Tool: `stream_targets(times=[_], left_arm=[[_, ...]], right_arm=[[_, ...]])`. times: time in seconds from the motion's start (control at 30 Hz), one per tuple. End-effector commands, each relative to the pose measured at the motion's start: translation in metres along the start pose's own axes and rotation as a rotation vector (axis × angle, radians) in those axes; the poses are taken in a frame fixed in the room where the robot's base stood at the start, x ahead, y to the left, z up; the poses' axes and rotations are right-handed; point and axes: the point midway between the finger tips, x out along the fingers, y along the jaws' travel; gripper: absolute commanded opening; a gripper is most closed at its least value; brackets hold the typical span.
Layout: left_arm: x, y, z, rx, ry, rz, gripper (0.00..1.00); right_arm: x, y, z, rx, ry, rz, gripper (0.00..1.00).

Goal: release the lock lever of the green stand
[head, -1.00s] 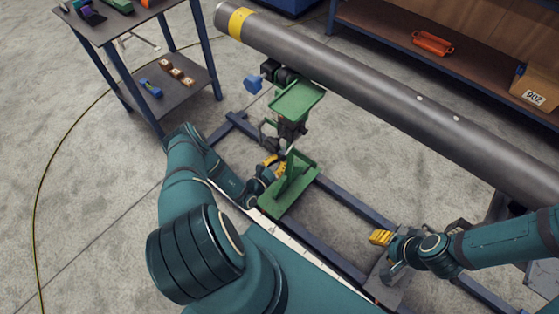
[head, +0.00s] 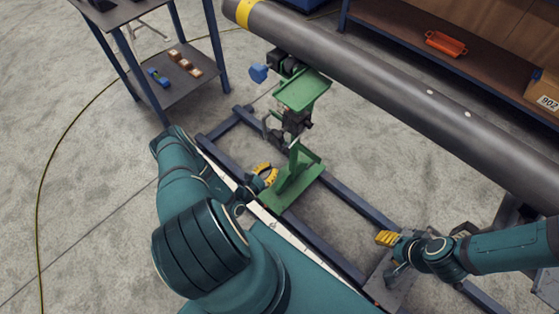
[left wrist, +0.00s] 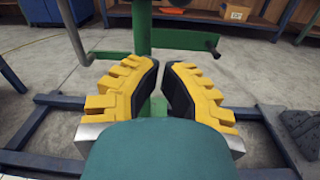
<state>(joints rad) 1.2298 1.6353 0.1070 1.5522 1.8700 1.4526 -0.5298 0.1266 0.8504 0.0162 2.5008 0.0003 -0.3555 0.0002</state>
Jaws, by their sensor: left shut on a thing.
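The green stand (head: 303,90) is upright under the long grey pipe (head: 400,90), with a blue knob (head: 259,73) at its upper left and a green foot (head: 292,186) below. My left gripper (head: 268,174) is low beside the stand, just left of the foot. In the left wrist view its yellow, black-padded fingers (left wrist: 161,75) are nearly together in front of the green post (left wrist: 142,25). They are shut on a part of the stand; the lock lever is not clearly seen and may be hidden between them. My right gripper (head: 387,238) is at lower right, away from the stand.
Dark blue floor rails (head: 350,205) run beneath the stand. A cart (head: 165,75) with small parts stands at upper left. A shelf with an orange tray (head: 446,43) is at upper right. The left floor is open, crossed by a cable (head: 48,170).

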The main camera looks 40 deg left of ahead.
Motion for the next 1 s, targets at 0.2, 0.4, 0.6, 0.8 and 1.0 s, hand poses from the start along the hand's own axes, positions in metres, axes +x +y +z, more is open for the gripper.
stream_targets(times=[0.2, 0.4, 0.6, 0.8, 1.0], left_arm=[[-0.025, 0.0, 0.003, 0.0, 0.0, 0.0, 0.0], [-0.029, 0.0, 0.003, 0.0, -0.001, -0.001, 0.0], [-0.029, 0.0, 0.003, 0.0, -0.001, -0.001, 0.02], [-0.029, -0.009, 0.001, -0.08, -0.006, -0.023, 0.0], [-0.025, -0.026, -0.002, -0.27, -0.009, -0.092, 0.0]], right_arm=[[-0.004, -0.001, 0.001, 0.001, -0.003, 0.0, 0.47], [-0.004, -0.001, 0.001, 0.002, -0.003, 0.0, 0.47], [-0.004, -0.001, 0.001, 0.002, -0.003, 0.0, 0.47], [-0.005, -0.002, 0.001, 0.002, -0.004, 0.0, 0.47], [-0.008, -0.003, 0.001, 0.002, -0.005, 0.0, 0.47]])
